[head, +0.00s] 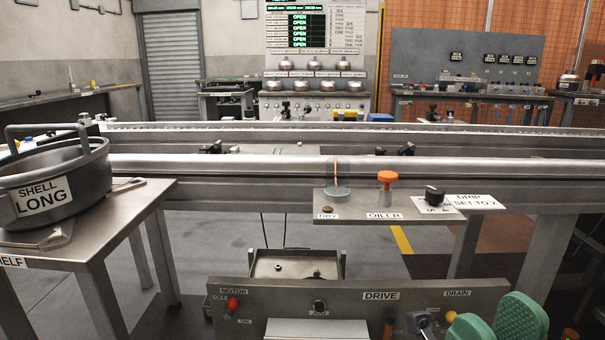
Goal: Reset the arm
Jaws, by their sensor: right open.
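My right gripper (496,322) shows at the bottom right edge of the head view as two rounded green pads, apart, with nothing seen between them. It is close to the right end of the drive panel (360,296), near the DRAIN label and a grey-and-black fitting (422,322). Much of the gripper is cut off by the frame. My left gripper is not in view.
A steel shelf table (120,205) at left bears a dark pot (55,180) labelled SHELL LONG. A long metal rail (250,167) crosses ahead. The oiler shelf (350,203) holds an orange knob (387,178) and a black knob (433,195).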

